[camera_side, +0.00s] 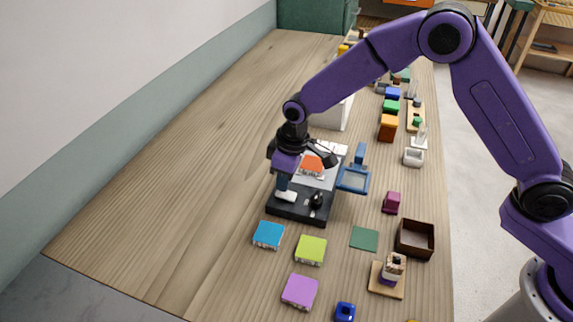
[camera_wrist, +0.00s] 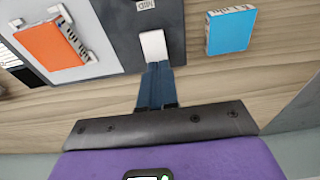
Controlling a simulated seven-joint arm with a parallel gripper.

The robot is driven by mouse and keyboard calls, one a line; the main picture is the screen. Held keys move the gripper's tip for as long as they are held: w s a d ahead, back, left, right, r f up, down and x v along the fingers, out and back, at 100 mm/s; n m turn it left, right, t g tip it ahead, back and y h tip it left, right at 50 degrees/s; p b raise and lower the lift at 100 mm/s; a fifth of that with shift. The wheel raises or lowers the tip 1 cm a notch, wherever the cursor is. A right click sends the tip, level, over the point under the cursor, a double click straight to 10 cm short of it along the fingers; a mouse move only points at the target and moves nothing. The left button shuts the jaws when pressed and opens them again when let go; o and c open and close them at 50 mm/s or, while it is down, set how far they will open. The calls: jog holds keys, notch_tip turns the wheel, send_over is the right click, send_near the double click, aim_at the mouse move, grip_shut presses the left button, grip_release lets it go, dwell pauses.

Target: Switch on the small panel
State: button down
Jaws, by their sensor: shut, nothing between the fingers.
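The small panel (camera_side: 300,213) is a dark slab on the table in the side view, with a white switch piece (camera_side: 288,196) and a black knob (camera_side: 316,199) on it. In the wrist view the dark panel (camera_wrist: 122,35) carries a small printed label and the white switch piece (camera_wrist: 153,45). My gripper (camera_side: 282,187) points down over the white piece. In the wrist view its blue-grey fingers (camera_wrist: 157,68) are shut together and empty, their tips at the white piece's near end. I cannot tell whether they touch it.
An orange block (camera_wrist: 50,45) sits in a grey holder behind the panel. A blue block (camera_side: 268,235), a lime block (camera_side: 311,249) and a purple block (camera_side: 300,291) lie in front. A blue frame (camera_side: 353,179) stands right. The table's left side is clear.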

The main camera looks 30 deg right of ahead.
jog(key=shift+w+a+f, duration=0.1)
jog(key=shift+f, duration=0.65)
jog(key=shift+w+a+f, duration=0.1)
jog(key=shift+f, duration=0.2)
jog(key=shift+s+f, duration=0.1)
jog(key=shift+s, duration=0.1)
jog(key=shift+s+d, duration=0.45)
jog(key=shift+d, duration=0.2)
jog(key=shift+r, duration=0.2)
